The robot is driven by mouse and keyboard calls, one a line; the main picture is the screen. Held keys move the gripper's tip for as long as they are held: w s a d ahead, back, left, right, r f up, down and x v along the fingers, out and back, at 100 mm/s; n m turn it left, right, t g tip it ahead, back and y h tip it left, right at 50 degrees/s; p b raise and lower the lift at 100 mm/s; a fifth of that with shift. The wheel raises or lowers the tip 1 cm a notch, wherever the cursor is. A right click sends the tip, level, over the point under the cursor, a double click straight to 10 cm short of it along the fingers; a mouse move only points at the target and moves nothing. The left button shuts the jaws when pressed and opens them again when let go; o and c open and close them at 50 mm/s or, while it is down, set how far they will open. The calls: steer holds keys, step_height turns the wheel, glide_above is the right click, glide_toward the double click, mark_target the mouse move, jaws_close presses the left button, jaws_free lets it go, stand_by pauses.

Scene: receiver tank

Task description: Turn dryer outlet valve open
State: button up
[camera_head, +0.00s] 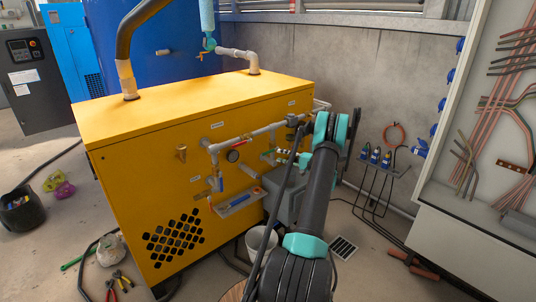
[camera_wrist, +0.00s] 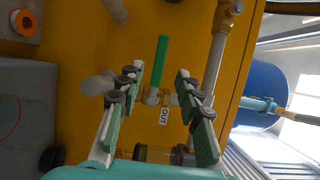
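The dryer outlet valve shows in the wrist view as a green lever handle (camera_wrist: 157,66) on a small brass and grey fitting (camera_wrist: 155,97). The handle lies along the picture's vertical, tilted slightly. My gripper (camera_wrist: 159,76) is open, with one finger on each side of the handle and fitting. I see gaps on both sides; the depth to the handle is hard to tell.
In the wrist view a pipe (camera_wrist: 216,62) runs right of the right finger, and a grey stub (camera_wrist: 98,84) is by the left finger. In the head view a gauge (camera_head: 233,155) and a blue-handled valve (camera_head: 221,184) are left of my arm. A white bucket (camera_head: 262,240) stands below.

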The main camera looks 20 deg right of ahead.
mark_target(269, 152)
steer(key=x, duration=0.8)
steer(key=shift+w+a, duration=0.15)
steer(key=shift+a, duration=0.1)
steer(key=shift+c, duration=0.4)
jaws_close()
